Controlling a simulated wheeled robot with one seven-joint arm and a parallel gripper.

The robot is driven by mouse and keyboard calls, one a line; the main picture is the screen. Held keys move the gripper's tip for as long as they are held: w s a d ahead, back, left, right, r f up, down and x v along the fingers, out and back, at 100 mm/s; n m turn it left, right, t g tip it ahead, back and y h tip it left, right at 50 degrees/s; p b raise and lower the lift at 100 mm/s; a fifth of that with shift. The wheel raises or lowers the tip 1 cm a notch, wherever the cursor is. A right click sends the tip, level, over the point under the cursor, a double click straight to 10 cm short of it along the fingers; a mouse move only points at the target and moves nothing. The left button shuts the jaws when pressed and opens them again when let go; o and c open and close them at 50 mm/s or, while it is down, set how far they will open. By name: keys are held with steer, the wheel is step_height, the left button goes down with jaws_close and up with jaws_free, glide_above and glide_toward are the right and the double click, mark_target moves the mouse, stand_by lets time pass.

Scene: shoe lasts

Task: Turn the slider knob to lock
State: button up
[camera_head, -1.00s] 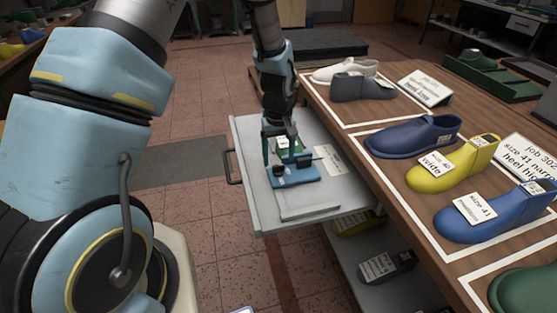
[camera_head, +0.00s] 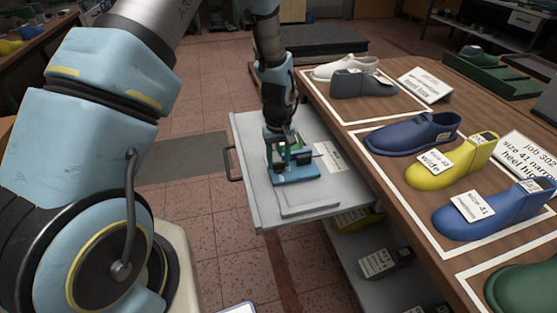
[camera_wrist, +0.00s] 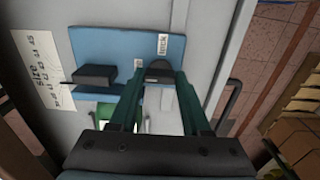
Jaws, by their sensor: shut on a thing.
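A blue fixture plate (camera_head: 297,176) lies on the grey pull-out tray (camera_head: 255,203); it also shows in the wrist view (camera_wrist: 95,45). A dark rounded knob (camera_wrist: 159,70) sits near the plate's right edge, just below a small white label (camera_wrist: 162,43) whose wording is hard to read. My gripper (camera_wrist: 159,77) is shut on this knob, one green finger on each side. A black block (camera_wrist: 95,76) stands on the plate left of the fingers. In the head view my gripper (camera_head: 289,158) is down at the plate and hides the knob.
A white size card (camera_head: 329,155) lies on the tray beside the plate. The tray's handle (camera_head: 233,163) sticks out left. A wooden bench with a blue shoe last (camera_head: 412,135) and a yellow one (camera_head: 452,165) stands right. Part of something green (camera_wrist: 108,109) shows by the fingers.

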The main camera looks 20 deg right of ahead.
jaws_close()
steer(key=m+b, duration=0.1)
steer(key=m, duration=0.3)
steer(key=shift+m+b, duration=0.3)
steer(key=shift+b, duration=0.05)
steer(key=m, duration=0.4)
steer(key=shift+m+b, duration=0.3)
steer(key=shift+b, duration=0.1)
steer(key=m, duration=0.4)
steer(key=shift+m, duration=2.4)
